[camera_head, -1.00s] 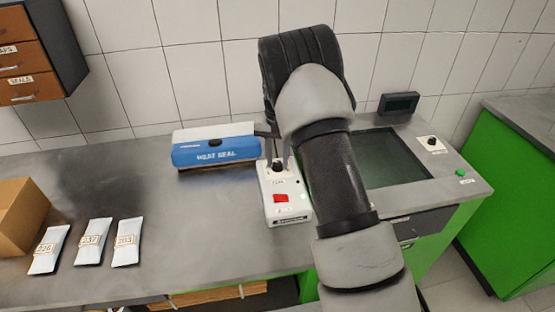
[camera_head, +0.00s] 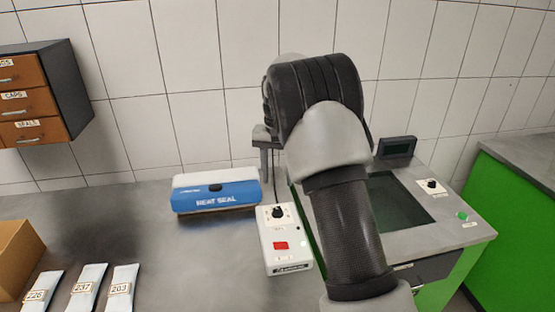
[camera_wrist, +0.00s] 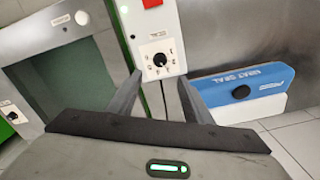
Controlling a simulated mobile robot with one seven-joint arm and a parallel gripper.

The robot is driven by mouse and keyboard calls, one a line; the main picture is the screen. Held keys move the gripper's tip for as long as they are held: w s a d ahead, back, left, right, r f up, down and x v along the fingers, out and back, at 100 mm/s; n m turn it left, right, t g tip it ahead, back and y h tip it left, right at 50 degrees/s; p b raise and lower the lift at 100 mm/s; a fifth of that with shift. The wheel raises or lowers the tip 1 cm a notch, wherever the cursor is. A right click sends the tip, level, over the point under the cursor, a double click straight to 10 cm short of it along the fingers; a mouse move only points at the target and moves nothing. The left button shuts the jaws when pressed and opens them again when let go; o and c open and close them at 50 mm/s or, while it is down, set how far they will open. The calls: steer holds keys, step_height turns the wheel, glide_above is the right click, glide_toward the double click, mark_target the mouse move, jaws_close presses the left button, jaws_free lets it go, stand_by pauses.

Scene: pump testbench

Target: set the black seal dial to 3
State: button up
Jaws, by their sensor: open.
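The black seal dial (camera_head: 278,212) sits on a white control box (camera_head: 287,262) with a red switch, beside the blue heat sealer. In the wrist view the dial (camera_wrist: 160,59) shows just beyond my fingertips, between them in the picture. Small marks ring it, too small to read, so its setting cannot be told. My gripper (camera_wrist: 160,78) is open and empty, its two fingers apart from the dial. In the head view my gripper (camera_head: 265,165) shows above the dial in the picture, partly hidden by my wrist.
The blue heat sealer (camera_head: 216,195) stands left of the box. To the right, a bench unit has a dark recessed panel, another black dial (camera_head: 431,185), a green button (camera_head: 462,215) and a small display (camera_head: 396,147). Labelled pouches (camera_head: 88,289) lie at left.

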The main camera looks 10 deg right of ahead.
steer(key=shift+r, duration=2.75)
steer(key=shift+r, duration=0.1)
